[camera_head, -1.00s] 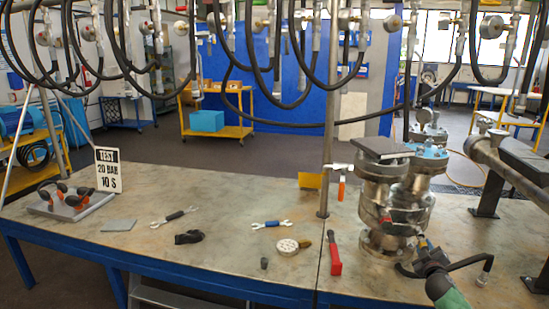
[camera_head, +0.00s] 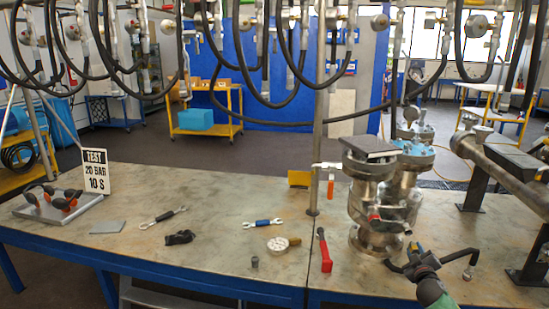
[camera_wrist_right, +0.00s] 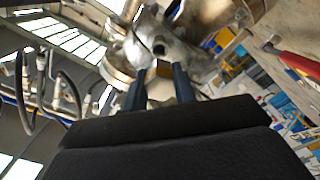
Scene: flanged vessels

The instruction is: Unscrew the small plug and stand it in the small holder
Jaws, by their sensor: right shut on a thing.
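The metal flanged vessel (camera_head: 374,240) stands upright on the right part of the bench. My right gripper (camera_head: 413,246) is low at its right side, a little apart from its side port (camera_head: 405,228). In the right wrist view the two dark fingers (camera_wrist_right: 160,88) point at the metal body, which shows a dark round opening (camera_wrist_right: 159,48). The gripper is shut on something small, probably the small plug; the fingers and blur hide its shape. A small dark grey cylinder (camera_head: 254,262) on the bench front may be the small holder. My left gripper is not in view.
A red-handled tool (camera_head: 324,250), a pale round disc (camera_head: 278,245) and wrenches (camera_head: 263,224) lie left of the vessel. A pole (camera_head: 316,150) rises from the bench, and hoses hang above.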

